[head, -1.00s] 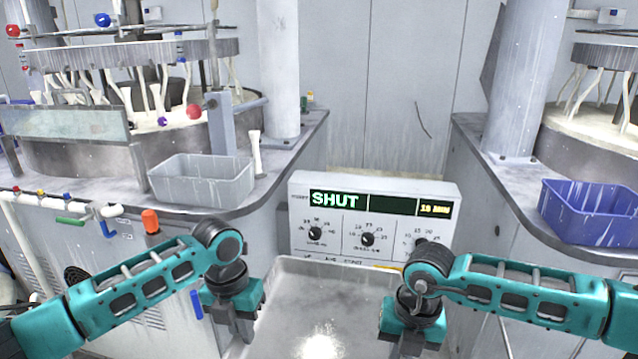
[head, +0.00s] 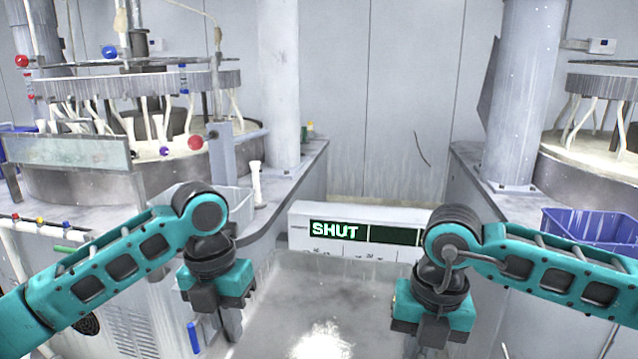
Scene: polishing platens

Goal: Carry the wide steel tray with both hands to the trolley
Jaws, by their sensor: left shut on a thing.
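The wide steel tray (head: 325,300) is at the bottom middle of the head view, between my two arms. It is grey and shiny, its inside looks empty, and its near end is cut off by the frame. My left gripper (head: 230,328) is shut on the tray's left side. My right gripper (head: 432,338) is at the tray's right side and looks shut on it, though its fingertips are partly hidden. The tray looks roughly level between them. I cannot make out a trolley.
A control box (head: 375,223) reading SHUT stands just beyond the tray. A polishing machine's bench (head: 290,180) is on the left, with a grey bin (head: 238,200) partly behind my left arm. On the right bench is a blue bin (head: 590,226). A narrow gap lies between the benches.

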